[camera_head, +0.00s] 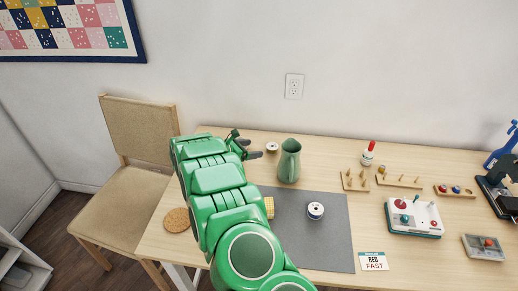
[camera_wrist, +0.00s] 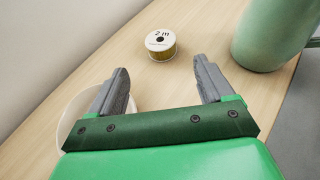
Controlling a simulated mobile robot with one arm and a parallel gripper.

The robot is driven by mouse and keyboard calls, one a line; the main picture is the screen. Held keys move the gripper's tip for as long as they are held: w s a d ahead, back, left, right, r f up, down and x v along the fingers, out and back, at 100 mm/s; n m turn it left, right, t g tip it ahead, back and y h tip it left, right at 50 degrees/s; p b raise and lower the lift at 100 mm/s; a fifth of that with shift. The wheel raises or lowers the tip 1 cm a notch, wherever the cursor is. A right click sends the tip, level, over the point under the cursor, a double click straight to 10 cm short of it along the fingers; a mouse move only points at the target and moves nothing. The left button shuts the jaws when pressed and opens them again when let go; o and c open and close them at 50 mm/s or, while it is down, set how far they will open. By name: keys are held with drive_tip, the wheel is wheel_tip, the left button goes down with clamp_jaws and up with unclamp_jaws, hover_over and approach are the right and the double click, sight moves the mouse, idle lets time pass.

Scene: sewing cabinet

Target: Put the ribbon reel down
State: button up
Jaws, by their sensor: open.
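The ribbon reel (camera_head: 272,147), a small white-topped spool with a gold band, stands upright on the wooden table near the wall. In the wrist view the reel (camera_wrist: 160,44) shows "2 m" on its top. My gripper (camera_head: 253,148) is open and empty, just left of the reel in the head view. In the wrist view my gripper (camera_wrist: 161,66) has its fingers spread wide, with the reel just beyond the fingertips and apart from both.
A green pitcher (camera_head: 289,163) stands close to the reel's right. A whitish round dish (camera_wrist: 72,112) lies partly under my left finger. A white-and-dark spool (camera_head: 315,210) sits on the grey mat (camera_head: 330,245). Peg boards and a red-capped bottle (camera_head: 367,156) stand farther right.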

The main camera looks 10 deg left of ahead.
drive_tip(key=shift+v, duration=0.85)
